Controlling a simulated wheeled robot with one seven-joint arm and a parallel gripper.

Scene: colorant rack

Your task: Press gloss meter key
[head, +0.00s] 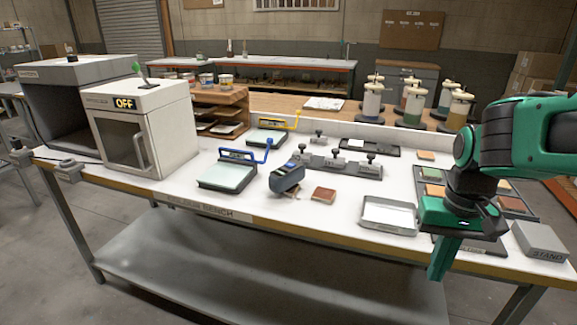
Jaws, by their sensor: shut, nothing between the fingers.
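A dark blue and black handheld device, which looks like the gloss meter (286,178), sits tilted on the white bench near the middle front. A small pale patch shows on its top. The key is too small to make out. My gripper (438,275) is green and points down at the bench's right front edge. It is shut and empty, well to the right of the meter and apart from it. The shallow metal tray (388,231) lies between them.
A brown tile (323,195) lies just right of the meter. A blue-handled glass-topped unit (227,176) stands to its left. A row of dark knobbed holders (340,169) is behind. A block marked STAND (540,241) is at right. The front strip of bench is clear.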

